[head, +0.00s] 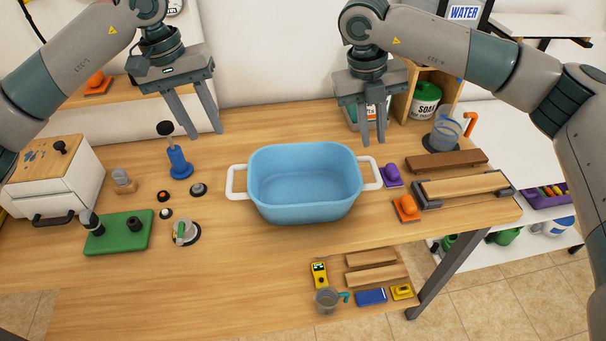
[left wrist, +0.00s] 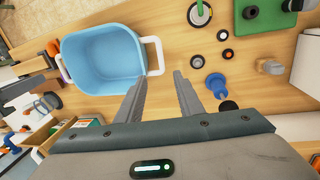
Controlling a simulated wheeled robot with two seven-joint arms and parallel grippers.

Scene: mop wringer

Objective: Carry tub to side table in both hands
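A light blue tub (head: 304,186) with two white side handles sits on the wooden table (head: 225,295), near its middle. It looks empty. It also shows in the left wrist view (left wrist: 100,58). My left gripper (head: 206,133) hangs above the table, behind and to the left of the tub's left handle (head: 236,182), fingers apart with nothing between them. In the left wrist view the tub's near handle (left wrist: 154,56) lies beyond the fingertips, apart from them. My right gripper (head: 373,139) hangs behind the tub's right handle (head: 371,172), fingers apart and empty. Neither gripper appears to touch the tub.
Left of the tub are a blue knob-like piece (head: 179,160), a green block (head: 118,232) and a white box (head: 55,175). Right of it are purple (head: 391,174) and orange (head: 406,207) pieces and wooden planks (head: 462,186). White shelving (head: 505,120) stands at the right.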

